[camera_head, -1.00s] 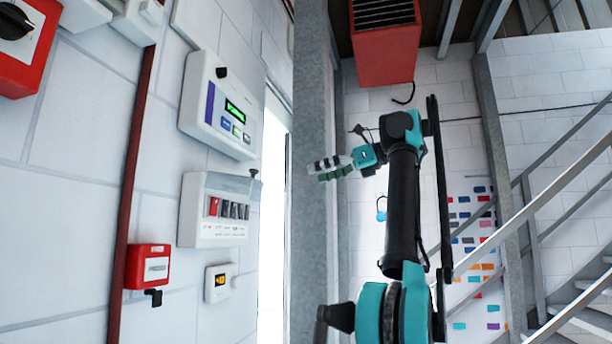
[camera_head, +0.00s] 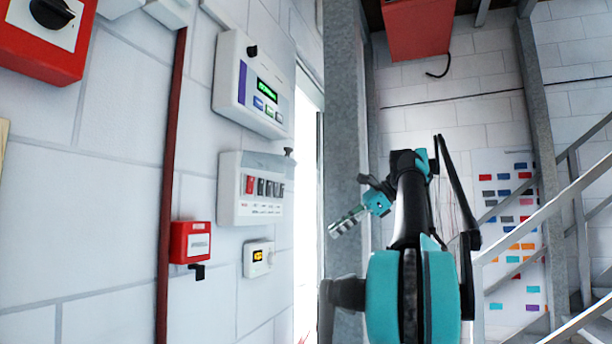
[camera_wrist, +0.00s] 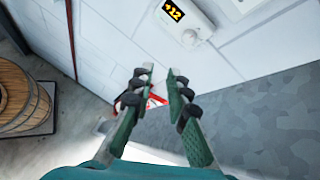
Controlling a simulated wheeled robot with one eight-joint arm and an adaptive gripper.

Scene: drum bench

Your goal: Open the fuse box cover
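The fuse box (camera_head: 228,205) is a white wall box with one red and several dark switches in a row. Its cover (camera_head: 268,163) shows as a grey see-through strip along the top, with a dark knob at its right end; I cannot tell its exact angle. I cannot make out the fuse box in the wrist view.
A white panel with a green display (camera_head: 255,85) hangs above the box. A metal post (camera_head: 345,110) and stair rails (camera_head: 550,190) stand right. A barrel (camera_wrist: 18,98) shows in the wrist view.

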